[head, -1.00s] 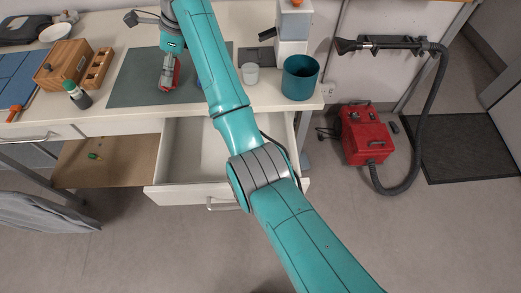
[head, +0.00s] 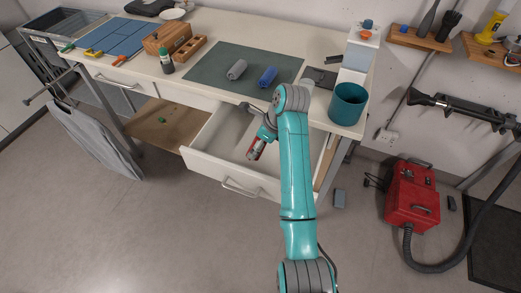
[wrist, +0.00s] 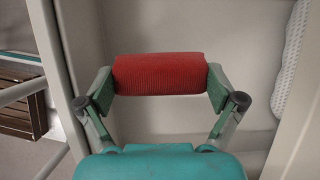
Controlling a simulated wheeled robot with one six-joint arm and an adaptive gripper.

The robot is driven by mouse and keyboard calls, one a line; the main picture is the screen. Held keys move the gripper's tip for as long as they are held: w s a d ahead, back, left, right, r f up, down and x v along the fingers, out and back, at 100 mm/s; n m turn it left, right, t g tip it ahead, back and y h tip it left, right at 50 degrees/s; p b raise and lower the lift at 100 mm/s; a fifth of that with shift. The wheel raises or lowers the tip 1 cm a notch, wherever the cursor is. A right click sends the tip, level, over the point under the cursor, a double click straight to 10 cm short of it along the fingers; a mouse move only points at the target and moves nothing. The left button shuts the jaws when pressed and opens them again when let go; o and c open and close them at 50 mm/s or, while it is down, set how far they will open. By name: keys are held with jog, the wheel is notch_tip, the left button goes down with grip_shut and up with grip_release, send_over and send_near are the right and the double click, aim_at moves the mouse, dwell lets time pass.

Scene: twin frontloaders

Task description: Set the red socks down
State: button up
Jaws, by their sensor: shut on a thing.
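The red socks (wrist: 160,74) are a rolled, ribbed bundle held crosswise between the two fingers of my gripper (wrist: 160,82) in the wrist view. In the head view my gripper (head: 257,148) hangs over the open drawer (head: 233,165) with the red socks (head: 254,153) at its tip. The pale drawer floor shows beneath the socks in the wrist view; the gap between socks and floor is hard to judge. A grey roll (head: 237,69) and a blue roll (head: 268,76) lie on the dark mat (head: 215,67) on the worktop.
The drawer's front panel (head: 225,178) and side walls surround my gripper. A white textured item (wrist: 293,60) lies at the right in the wrist view. A teal pot (head: 347,104) stands at the worktop's right end. A red machine (head: 411,193) stands on the floor at right.

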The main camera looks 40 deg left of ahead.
jog(key=shift+f, duration=2.55)
jog(key=shift+f, duration=0.1)
jog(key=o, duration=0.8)
jog(key=shift+a, duration=0.1)
jog(key=v, duration=1.2)
jog(key=shift+s, duration=0.1)
